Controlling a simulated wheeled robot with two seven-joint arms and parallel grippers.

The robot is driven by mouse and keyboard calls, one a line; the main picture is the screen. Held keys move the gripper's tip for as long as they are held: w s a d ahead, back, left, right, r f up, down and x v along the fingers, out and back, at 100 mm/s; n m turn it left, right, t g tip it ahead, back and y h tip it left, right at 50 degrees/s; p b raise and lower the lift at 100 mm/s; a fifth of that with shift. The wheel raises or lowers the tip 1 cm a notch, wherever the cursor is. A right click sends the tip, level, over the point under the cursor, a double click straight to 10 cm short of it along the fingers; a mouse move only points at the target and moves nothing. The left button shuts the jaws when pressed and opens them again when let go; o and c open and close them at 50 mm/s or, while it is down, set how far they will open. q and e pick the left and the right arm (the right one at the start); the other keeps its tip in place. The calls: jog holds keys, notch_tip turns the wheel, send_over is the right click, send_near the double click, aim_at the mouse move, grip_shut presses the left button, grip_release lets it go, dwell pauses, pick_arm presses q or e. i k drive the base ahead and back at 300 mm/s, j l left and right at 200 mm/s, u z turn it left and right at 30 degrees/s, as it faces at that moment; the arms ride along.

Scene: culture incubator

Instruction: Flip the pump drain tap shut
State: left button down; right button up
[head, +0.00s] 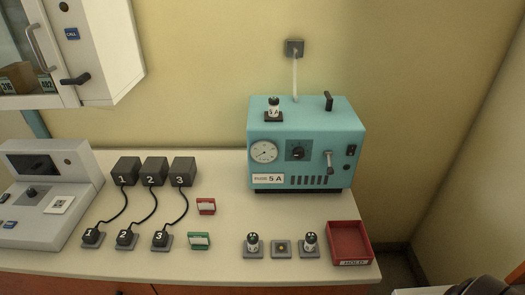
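The pump is a teal box (285,140) standing at the back right of the bench, with a gauge, a dial and a "FUSE 5 A" label on its front. On the right of its front a grey metal lever (329,162) points roughly downward; it looks like the drain tap, though I cannot tell for sure. A black upright handle (328,101) stands on the pump's top. Neither of my grippers is in view.
A red tray (349,241) marked HOLD and several small square mounts (281,248) sit in front of the pump. Numbered black blocks (155,170) with cables stand left of it. A grey device (45,203) is far left. A white cabinet (105,45) hangs above left.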

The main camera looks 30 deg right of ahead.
aim_at(329, 102)
jog(key=z, duration=1.35)
